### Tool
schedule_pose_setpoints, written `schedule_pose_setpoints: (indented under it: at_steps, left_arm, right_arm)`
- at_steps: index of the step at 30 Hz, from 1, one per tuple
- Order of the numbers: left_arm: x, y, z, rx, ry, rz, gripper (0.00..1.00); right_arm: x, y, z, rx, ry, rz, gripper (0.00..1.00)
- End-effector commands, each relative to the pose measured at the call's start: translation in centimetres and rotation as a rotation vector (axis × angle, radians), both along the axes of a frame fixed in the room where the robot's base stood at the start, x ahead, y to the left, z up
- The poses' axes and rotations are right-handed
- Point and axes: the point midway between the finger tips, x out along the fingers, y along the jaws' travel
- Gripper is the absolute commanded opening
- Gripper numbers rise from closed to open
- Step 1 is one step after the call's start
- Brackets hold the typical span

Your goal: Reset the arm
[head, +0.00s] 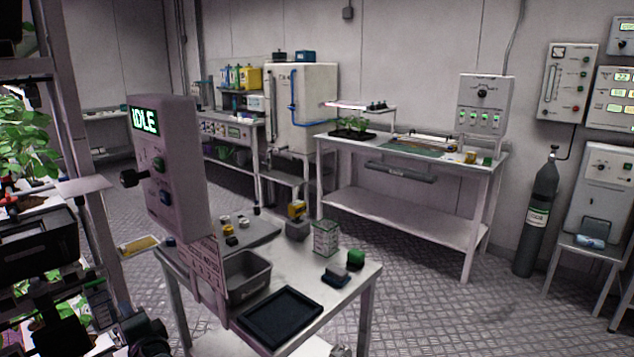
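Dark parts that appear to be my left arm come in at the lower left corner. My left gripper (148,338) seems to be at their right end, near the bottom edge, left of the small white table (350,272). It is dark and partly cut off, so I cannot make out its fingers or whether it holds anything. My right gripper is not in view.
A plant rack (66,110) stands close on the left. A control box reading IDLE (178,170) rises beside the white table, which bears a grey bin (250,270) and a black tray (281,317). Metal floor (430,310) is clear to the right.

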Motion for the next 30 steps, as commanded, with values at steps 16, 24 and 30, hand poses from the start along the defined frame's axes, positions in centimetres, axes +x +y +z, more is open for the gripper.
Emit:
schedule_pose_setpoints:
  at_steps: [16, 24, 30]
  left_arm:
    - [-20.2, -18.3, -14.6, -1.118, 0.098, -0.382, 0.35]
    - [-27.4, -23.5, -12.9, -1.532, 0.051, -0.354, 0.35]
    - [-27.7, -23.7, -12.7, -1.552, 0.046, -0.351, 0.35]
  right_arm:
    - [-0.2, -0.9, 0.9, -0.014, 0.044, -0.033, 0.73]
    - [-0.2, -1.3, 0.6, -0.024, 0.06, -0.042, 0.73]
    - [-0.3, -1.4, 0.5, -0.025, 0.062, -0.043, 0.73]
